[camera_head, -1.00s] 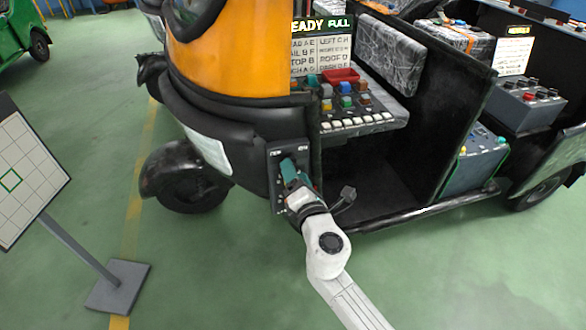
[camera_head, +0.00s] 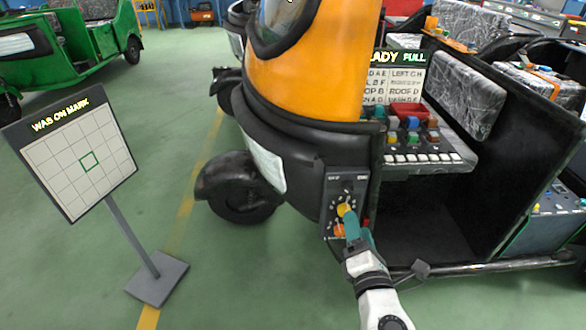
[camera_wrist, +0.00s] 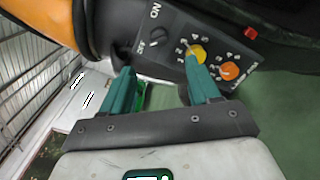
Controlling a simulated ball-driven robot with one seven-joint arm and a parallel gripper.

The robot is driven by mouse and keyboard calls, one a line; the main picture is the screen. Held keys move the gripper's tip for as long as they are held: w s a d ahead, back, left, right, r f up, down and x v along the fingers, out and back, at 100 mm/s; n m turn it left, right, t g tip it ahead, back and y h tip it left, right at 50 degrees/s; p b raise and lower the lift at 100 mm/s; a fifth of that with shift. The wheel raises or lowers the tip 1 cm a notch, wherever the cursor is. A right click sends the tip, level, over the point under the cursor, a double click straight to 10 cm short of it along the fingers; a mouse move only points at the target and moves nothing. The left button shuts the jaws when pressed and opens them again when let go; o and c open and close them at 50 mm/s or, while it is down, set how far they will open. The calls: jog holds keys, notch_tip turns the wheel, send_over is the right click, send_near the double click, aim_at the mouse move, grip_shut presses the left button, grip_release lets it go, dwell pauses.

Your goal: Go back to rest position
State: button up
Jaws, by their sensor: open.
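My gripper (camera_head: 352,224) is in front of the dark control panel (camera_head: 335,190) on the side of the orange and black rickshaw (camera_head: 310,70). In the wrist view my gripper (camera_wrist: 158,80) shows two teal fingers spread apart with nothing between them. The panel (camera_wrist: 172,50) carries a yellow knob (camera_wrist: 198,52), an orange knob (camera_wrist: 229,71) and a dark switch. The right finger overlaps the yellow knob's edge in that view; I cannot tell whether it touches. In the head view the yellow knob (camera_head: 345,209) and orange knob (camera_head: 339,230) show beside the fingers.
A sign board (camera_head: 80,160) reading "WAS ON MARK" stands on a post at the left. A green rickshaw (camera_head: 75,45) is behind it. The rickshaw's running board (camera_head: 490,265) juts out at the right. Green floor (camera_head: 240,270) is open between sign and rickshaw.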

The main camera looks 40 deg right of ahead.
jog(key=s+d+f+m+g+p, duration=0.1)
jog(key=s+d+f+m+g, duration=0.2)
jog(key=m, duration=0.4)
jog(key=s+d+f+m+g+p, duration=0.2)
jog(key=s+f+m+g, duration=0.1)
jog(key=s+m+g, duration=0.3)
jog(key=s+a+f+m+g+y, duration=0.2)
jog(key=s+a+f+y, duration=0.1)
jog(key=a, duration=0.4)
jog(key=s+a+f+m+g+y+p, duration=0.1)
jog(key=s+a+f+m+g+y, duration=0.2)
jog(key=s+a+y, duration=0.2)
jog(key=shift+s+a+m+y, duration=0.3)
jog(key=shift+a+y, duration=0.6)
jog(key=shift+a, duration=0.05)
jog(key=shift+f, duration=0.1)
